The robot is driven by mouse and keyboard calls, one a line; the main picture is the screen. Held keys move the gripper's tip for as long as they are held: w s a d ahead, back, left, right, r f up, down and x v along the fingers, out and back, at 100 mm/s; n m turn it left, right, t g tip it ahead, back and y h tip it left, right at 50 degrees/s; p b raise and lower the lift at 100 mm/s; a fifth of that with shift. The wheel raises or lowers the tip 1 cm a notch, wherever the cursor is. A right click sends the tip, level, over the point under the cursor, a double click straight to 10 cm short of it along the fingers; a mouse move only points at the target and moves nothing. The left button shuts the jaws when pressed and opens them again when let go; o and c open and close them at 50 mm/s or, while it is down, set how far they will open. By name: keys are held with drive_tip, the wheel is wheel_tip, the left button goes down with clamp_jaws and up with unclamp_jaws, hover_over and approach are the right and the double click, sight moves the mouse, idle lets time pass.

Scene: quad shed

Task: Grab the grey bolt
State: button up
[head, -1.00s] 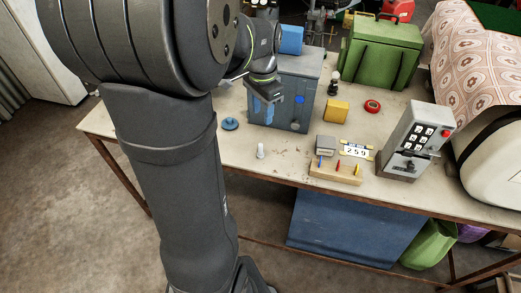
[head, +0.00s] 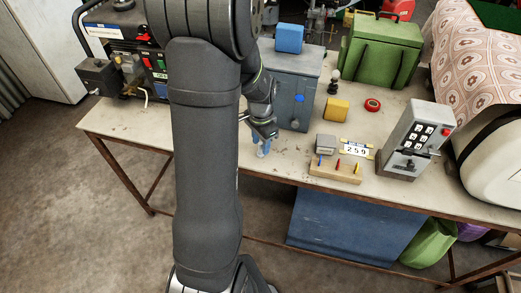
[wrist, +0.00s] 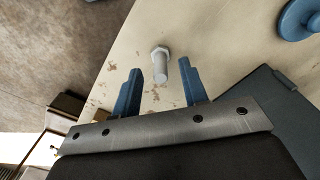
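The grey bolt (wrist: 160,67) stands on the bench top, with its wider end towards the bench edge in the wrist view. My gripper (wrist: 160,73) is open, with its two blue fingers pointing at the bolt. In the picture, the bolt shows between the fingertips, one to each side, with gaps on both sides. I cannot tell how high the fingertips are above it. In the head view my gripper (head: 262,146) is low over the front of the bench, and its fingers mostly hide the bolt.
A blue round knob-like piece (wrist: 298,20) lies near the bolt. The blue-grey metal box (head: 298,95) stands just behind my gripper. To the right are a wooden block with coloured pegs (head: 335,172), a small grey box (head: 326,144) and a keypad box (head: 408,145). The bench's front edge is close.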

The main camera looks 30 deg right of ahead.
drive_tip(key=shift+f, duration=1.35)
clamp_jaws()
drive_tip(key=shift+r, duration=0.1)
